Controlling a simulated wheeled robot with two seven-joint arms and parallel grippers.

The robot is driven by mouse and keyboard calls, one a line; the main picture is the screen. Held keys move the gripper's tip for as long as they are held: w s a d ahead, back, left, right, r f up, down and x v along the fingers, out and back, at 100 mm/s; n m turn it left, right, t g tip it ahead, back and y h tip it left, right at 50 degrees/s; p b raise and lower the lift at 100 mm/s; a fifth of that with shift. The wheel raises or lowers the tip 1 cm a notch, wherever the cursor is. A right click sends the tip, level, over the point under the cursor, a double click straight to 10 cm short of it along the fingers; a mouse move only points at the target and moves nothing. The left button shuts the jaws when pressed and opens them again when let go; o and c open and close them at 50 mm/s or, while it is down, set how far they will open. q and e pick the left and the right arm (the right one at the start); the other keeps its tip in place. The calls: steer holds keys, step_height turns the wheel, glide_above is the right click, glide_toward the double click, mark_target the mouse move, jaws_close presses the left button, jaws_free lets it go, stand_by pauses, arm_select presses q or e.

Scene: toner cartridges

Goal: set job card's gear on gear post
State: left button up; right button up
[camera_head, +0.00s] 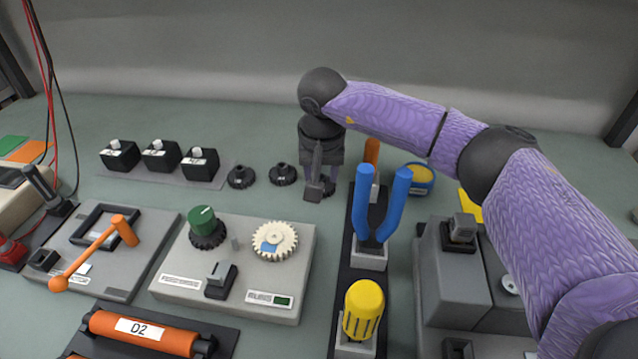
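Two small black gears lie on the bench at the back, one on the left (241,177) and one on the right (283,174). My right gripper (316,186) points down just right of them, over another dark round part that its fingers mostly hide. Whether the fingers hold that part is unclear. A grey gear plate (190,281) in front carries a large cream gear (274,241), a black gear under a green knob (203,220), and a short grey post (235,243) between them. No readable job card shows. My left gripper is out of view.
Several black boxes (160,155) stand back left. A panel with an orange lever (95,255) is at left. Blue-handled pliers (380,210) and a yellow screwdriver (362,305) stand upright right of the gear plate. An orange roller (150,333) lies in front.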

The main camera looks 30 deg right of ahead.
steer(key=c, duration=0.5)
jaws_close()
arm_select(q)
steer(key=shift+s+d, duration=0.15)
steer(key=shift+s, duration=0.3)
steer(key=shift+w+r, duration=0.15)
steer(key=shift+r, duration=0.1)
arm_select(e)
steer(key=shift+r, duration=0.3)
steer(key=shift+r+p, duration=0.35)
steer(key=shift+p, duration=0.15)
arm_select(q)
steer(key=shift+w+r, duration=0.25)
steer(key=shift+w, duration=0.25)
arm_select(e)
steer(key=shift+r, duration=0.1)
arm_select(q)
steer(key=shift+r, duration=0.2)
arm_select(e)
steer(key=shift+r, duration=0.25)
arm_select(q)
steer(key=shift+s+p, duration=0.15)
steer(key=shift+p, duration=0.15)
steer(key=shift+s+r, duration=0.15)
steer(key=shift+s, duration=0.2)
